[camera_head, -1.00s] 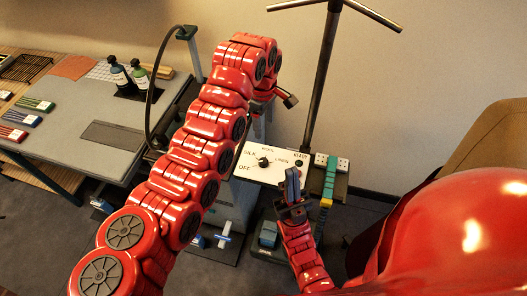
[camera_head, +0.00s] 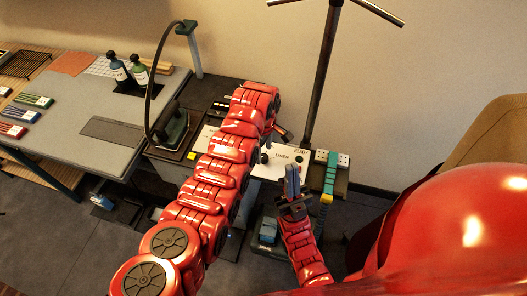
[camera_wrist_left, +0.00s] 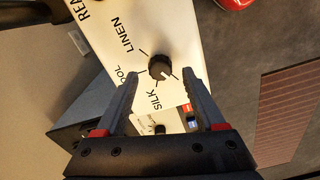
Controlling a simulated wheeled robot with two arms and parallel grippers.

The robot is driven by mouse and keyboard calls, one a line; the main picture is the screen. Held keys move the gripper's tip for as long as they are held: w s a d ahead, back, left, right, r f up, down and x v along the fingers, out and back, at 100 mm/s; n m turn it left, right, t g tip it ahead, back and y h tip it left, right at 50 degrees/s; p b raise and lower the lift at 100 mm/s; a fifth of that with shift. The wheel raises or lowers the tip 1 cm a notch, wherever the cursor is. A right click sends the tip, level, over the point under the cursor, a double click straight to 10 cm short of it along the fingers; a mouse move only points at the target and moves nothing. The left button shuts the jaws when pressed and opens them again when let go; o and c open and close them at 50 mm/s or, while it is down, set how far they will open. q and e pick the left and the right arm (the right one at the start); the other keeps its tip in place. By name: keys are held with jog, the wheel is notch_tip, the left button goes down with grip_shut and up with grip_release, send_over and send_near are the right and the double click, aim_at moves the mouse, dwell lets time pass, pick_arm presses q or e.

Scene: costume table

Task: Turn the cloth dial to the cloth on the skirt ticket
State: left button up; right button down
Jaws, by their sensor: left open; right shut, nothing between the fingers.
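The cloth dial (camera_wrist_left: 160,67) is a black round knob on a white panel (camera_wrist_left: 185,35) in the left wrist view. The labels LINEN, SILK and a partly covered WOOL show around it. A small light mark shows at the knob's lower right; which label it points to I cannot tell. My left gripper (camera_wrist_left: 161,75) is open, its fingertips on either side of the knob; contact is unclear. In the head view my left arm covers much of the panel (camera_head: 268,170). My right gripper (camera_head: 292,180) is shut and empty in front of the panel. I cannot make out a skirt ticket.
A dark upright pole (camera_head: 322,85) stands behind the panel. A teal-green strip (camera_head: 330,175) lies right of it. The grey table (camera_head: 80,105) at left holds two bottles (camera_head: 118,70) and colored bundles. A black curved hose (camera_head: 150,90) rises left of my left arm.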

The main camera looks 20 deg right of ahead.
aim_at(264, 158)
pick_arm(q)
jog(key=shift+f, duration=1.1)
jog(key=shift+s, duration=0.1)
grip_shut()
